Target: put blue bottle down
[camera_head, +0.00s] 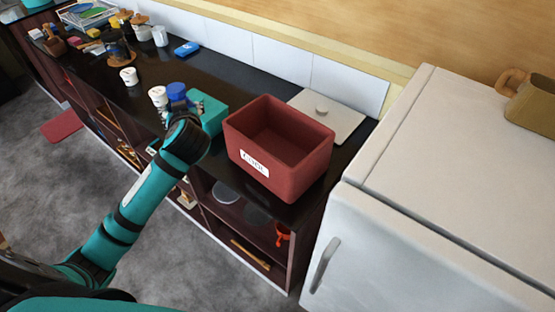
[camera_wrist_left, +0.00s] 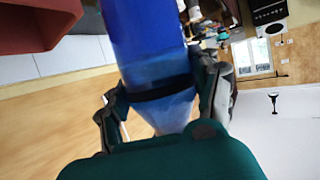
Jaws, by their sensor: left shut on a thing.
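The blue bottle (camera_wrist_left: 145,40) fills the upper middle of the left wrist view, between the two fingers of my left gripper (camera_wrist_left: 163,98). The fingers are closed around it, near a dark band. In the head view only a blue part of the bottle (camera_head: 177,91) shows above my left gripper (camera_head: 177,108), over the dark counter (camera_head: 222,80). The gripper hides the rest, and I cannot tell whether the bottle touches the counter. My right gripper is in neither view.
A red open bin (camera_head: 285,180) with a label stands right of the gripper, its inside visibly empty. White cups (camera_head: 129,76) stand to the left. A blue packet (camera_head: 187,48) lies farther back. A white fridge (camera_head: 440,220) is at the right. Some counter behind is clear.

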